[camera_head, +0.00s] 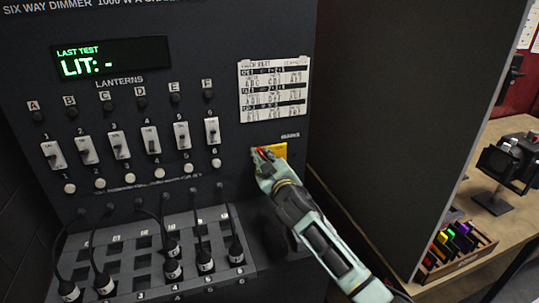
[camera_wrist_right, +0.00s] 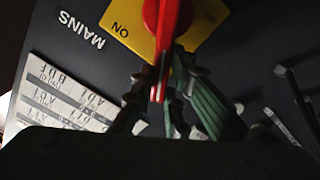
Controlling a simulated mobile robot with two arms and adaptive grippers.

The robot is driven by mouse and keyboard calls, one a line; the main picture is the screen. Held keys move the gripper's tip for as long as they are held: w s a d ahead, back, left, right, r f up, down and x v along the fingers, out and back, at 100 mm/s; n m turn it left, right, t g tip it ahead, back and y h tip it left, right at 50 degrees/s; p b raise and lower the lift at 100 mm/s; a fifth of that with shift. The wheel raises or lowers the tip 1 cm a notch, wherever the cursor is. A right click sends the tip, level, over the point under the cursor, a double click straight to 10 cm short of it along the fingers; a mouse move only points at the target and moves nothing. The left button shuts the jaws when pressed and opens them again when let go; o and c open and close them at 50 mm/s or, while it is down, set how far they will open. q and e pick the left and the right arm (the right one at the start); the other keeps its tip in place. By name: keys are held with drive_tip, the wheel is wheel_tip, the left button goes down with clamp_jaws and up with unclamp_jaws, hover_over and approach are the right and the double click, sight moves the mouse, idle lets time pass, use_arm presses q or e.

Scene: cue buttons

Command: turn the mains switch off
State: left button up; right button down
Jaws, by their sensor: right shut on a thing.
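The mains switch is a red rotary handle (camera_wrist_right: 166,22) on a yellow plate (camera_head: 277,150) at the lower right of the dark dimmer panel. In the right wrist view the plate (camera_wrist_right: 122,28) reads "ON" on one side, and "MAINS" is printed beside it. My right gripper (camera_head: 264,154) is at the switch. In the right wrist view its fingers (camera_wrist_right: 163,92) are closed on the red handle, one on each side. The gripper hides much of the switch in the head view. My left gripper is not in view.
A row of slider switches (camera_head: 151,140) and plugged cables (camera_head: 172,268) fill the panel to the left. A label sheet (camera_head: 274,90) is above the switch. A dark partition (camera_head: 410,110) stands to the right, with a lamp (camera_head: 510,160) and colour-filter box (camera_head: 455,247) on a bench beyond.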

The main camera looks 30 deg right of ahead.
drive_tip(key=shift+w+a+f+n+b, duration=0.2)
drive_tip(key=shift+a+f+n, duration=0.55)
drive_tip(key=shift+n, duration=1.15)
drive_tip(key=shift+w+a+f+n+b, duration=0.1)
drive_tip(key=shift+a+f+n+b, duration=0.2)
drive_tip(key=shift+f+n, duration=1.25)
drive_tip(key=shift+w+a+f+n+b, duration=0.1)
drive_tip(key=shift+a+f+n+b, duration=0.3)
drive_tip(key=shift+n, duration=1.85)
drive_tip(key=shift+s+f, duration=0.1)
drive_tip(key=shift+f, duration=0.1)
drive_tip(key=c, duration=1.7)
unclamp_jaws()
drive_tip(key=shift+s, duration=0.1)
drive_tip(key=v, duration=1.1)
drive_tip(key=shift+s, duration=0.4)
